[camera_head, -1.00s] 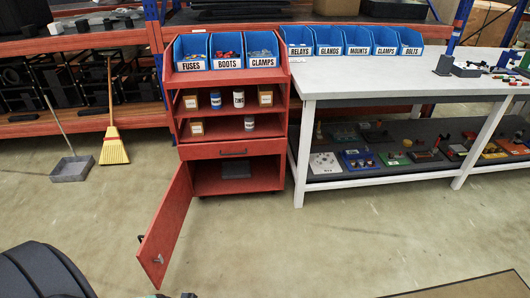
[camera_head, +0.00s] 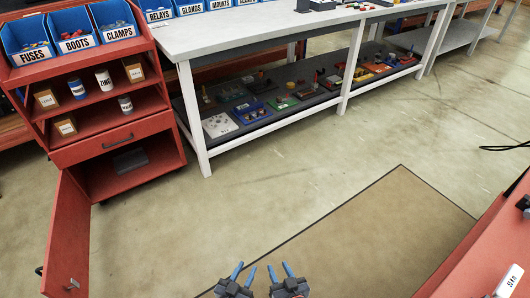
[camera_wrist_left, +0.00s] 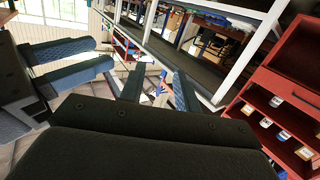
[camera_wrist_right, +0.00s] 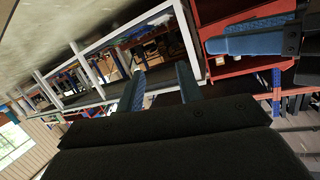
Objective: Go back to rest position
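My left gripper (camera_head: 234,276) and my right gripper (camera_head: 287,276) are side by side at the bottom middle of the head view, with blue fingers pointing forward. In the left wrist view the left gripper's fingers (camera_wrist_left: 158,72) are apart with nothing held between them. In the right wrist view the right gripper's fingers (camera_wrist_right: 160,70) are also apart and empty. Each wrist view shows the other gripper close beside. Both appear clear of the furniture. The red cabinet (camera_head: 112,140) stands at the left with its lower door (camera_head: 68,238) open.
Blue bins, including the FUSES bin (camera_head: 28,42), top the cabinet. A white workbench (camera_head: 215,38) with a loaded lower shelf runs to the right. A brown mat (camera_head: 370,235) lies on the floor. A red surface (camera_head: 480,255) edges the lower right. Floor between bench and mat is clear.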

